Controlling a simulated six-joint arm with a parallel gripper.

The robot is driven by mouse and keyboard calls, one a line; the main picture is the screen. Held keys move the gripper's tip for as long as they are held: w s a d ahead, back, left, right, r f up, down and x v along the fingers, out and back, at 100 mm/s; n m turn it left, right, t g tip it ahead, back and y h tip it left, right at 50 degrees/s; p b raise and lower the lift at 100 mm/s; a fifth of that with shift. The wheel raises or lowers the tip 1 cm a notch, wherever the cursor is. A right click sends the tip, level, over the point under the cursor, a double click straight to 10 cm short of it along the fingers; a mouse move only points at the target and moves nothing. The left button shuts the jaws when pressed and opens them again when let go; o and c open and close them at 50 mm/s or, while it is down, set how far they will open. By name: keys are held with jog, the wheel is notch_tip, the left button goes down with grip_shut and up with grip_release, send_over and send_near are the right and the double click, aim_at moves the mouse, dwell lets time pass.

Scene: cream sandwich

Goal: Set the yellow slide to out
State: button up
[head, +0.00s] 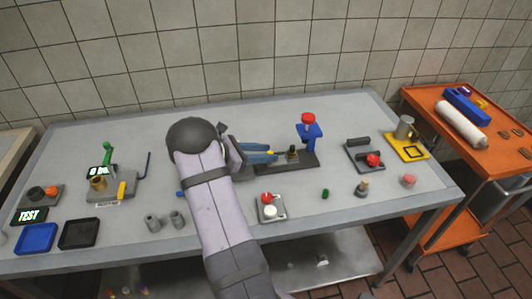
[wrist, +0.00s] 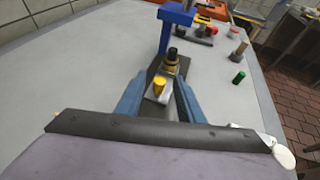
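A small yellow knob (wrist: 159,84) stands on a light metal slide plate (wrist: 157,97) at the near end of the blue press's dark base (head: 300,162). In the head view, a bit of yellow (head: 271,151) shows between my blue fingers. My gripper (head: 275,154) is low over that end of the base. In the wrist view my gripper (wrist: 161,82) is open, with one finger on each side of the knob. I cannot tell whether either finger touches it. A black and brass fitting (wrist: 173,57) stands just beyond the knob.
The blue press column (head: 309,139) with a red top rises beyond the fitting. A red and white button box (head: 270,208) and a green cylinder (head: 325,193) lie nearer the front. Another device with a yellow lever (head: 122,190) stands at left.

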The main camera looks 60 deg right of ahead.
jog(key=shift+r, duration=0.15)
notch_tip(320, 180, up, 10)
jog(key=b, duration=0.2)
dwell(0.5)
